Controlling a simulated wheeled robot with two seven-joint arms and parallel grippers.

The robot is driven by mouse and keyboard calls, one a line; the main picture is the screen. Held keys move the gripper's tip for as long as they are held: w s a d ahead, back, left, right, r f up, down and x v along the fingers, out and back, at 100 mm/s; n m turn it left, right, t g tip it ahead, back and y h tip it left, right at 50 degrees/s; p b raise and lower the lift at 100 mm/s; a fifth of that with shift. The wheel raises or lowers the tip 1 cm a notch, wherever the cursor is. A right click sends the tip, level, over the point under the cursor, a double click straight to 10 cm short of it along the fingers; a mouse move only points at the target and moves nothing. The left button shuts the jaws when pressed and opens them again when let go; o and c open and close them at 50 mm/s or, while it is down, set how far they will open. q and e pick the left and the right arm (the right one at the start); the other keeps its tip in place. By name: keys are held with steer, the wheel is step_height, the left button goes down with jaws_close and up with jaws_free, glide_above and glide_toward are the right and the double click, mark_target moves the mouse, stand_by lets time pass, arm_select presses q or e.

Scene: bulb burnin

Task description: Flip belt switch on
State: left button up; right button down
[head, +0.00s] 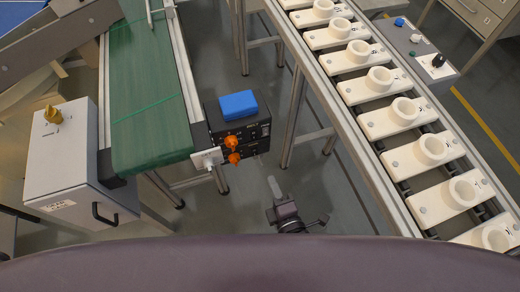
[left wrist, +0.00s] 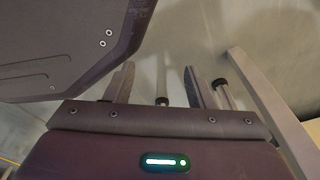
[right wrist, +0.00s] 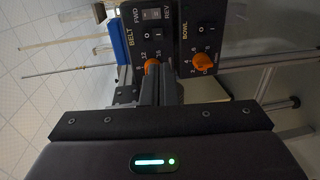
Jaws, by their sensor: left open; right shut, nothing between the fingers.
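The black control box (head: 245,130) stands beside the end of the green belt (head: 150,100), with orange knobs (head: 232,144) on its front. In the right wrist view its BELT panel (right wrist: 133,45) shows a FWD/REV switch (right wrist: 152,14) and O and I marks below that. An orange knob (right wrist: 153,66) sits lower, partly behind my fingers. I cannot tell the on/off switch's position. My right gripper (right wrist: 155,75) is shut and empty, its tips in front of that knob; contact is unclear. It also shows in the head view (head: 274,184). My left gripper (left wrist: 158,75) is open and empty.
A BOWL panel (right wrist: 205,30) with its own orange knob is beside the BELT panel. A blue block (head: 238,104) lies on the control box. A roller conveyor with white ring holders (head: 405,110) runs on the right. A grey cabinet (head: 65,155) stands left.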

mark_target(255, 139)
arm_select(q)
steer(key=shift+w+d+r+b, duration=0.2)
steer(key=shift+w+b, duration=0.1)
steer(key=shift+w, duration=0.35)
steer(key=shift+w+d+r+b, duration=0.15)
steer(key=shift+w+b, duration=0.15)
steer(key=shift+w, duration=0.3)
arm_select(e)
steer(key=x, duration=1.4)
arm_select(q)
steer(key=shift+a+f, duration=0.1)
steer(key=shift+a, duration=0.05)
arm_select(e)
steer(key=shift+f, duration=0.1)
steer(key=shift+w+f+b, duration=0.1)
steer(key=shift+f+b, duration=0.05)
steer(key=shift+b, duration=0.2)
arm_select(q)
steer(key=shift+w+r, duration=0.4)
steer(key=shift+w, duration=0.2)
